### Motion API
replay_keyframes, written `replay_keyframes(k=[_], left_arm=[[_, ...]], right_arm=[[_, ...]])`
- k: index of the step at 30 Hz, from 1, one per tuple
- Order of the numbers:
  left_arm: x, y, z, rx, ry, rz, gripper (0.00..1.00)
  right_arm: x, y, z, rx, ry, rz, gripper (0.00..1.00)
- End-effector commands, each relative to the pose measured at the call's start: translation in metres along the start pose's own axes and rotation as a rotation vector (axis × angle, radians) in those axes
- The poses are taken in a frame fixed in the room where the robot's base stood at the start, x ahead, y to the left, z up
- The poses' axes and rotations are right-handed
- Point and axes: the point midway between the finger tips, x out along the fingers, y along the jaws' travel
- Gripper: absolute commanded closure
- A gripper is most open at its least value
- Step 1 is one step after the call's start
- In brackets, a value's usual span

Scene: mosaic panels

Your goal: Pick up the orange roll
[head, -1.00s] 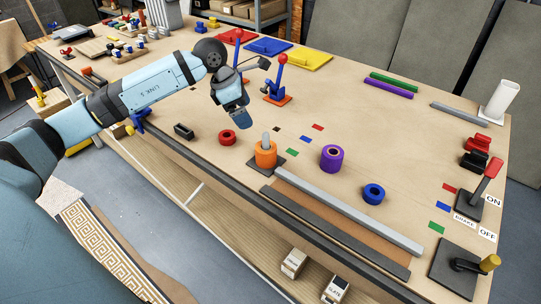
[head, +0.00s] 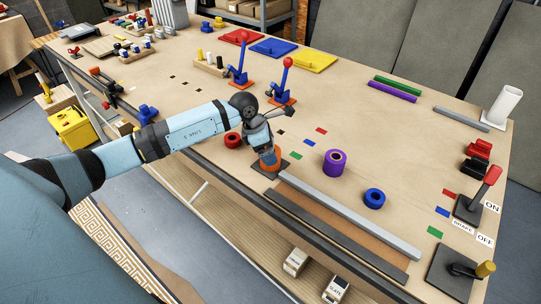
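The orange roll (head: 266,170) stands on a dark square plate (head: 285,176) near the front edge of the workbench. My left gripper (head: 268,158) points down right at the top of the roll and hides much of it. Its fingers overlap the roll in this view, so I cannot tell whether they are open or shut on it. The grey peg in the roll's middle is hidden behind the gripper. My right gripper is not in view.
A red roll (head: 233,140) sits close to my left forearm. A purple roll (head: 334,162) and a blue roll (head: 374,198) stand to the right. A long grey bar (head: 350,215) lies just right of the orange roll.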

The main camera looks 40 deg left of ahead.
Motion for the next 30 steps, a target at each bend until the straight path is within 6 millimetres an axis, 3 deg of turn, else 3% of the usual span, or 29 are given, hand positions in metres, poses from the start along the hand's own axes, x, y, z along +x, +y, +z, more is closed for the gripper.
replay_keyframes(k=[5, 12, 13, 23, 30], left_arm=[[0.001, 0.000, 0.000, 0.000, 0.000, 0.000, 0.07], [0.000, 0.000, 0.000, 0.000, 0.000, 0.000, 0.60], [0.000, 0.000, 0.000, 0.000, 0.000, 0.000, 0.63], [-0.002, 0.000, 0.001, 0.000, 0.000, 0.000, 0.63], [-0.024, 0.001, 0.010, 0.002, -0.002, 0.003, 0.63]], right_arm=[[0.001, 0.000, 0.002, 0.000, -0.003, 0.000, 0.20], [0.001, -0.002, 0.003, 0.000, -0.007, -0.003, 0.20], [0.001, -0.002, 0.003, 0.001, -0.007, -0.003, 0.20], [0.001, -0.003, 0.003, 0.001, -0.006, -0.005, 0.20], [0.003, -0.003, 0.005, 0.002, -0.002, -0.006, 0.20]])
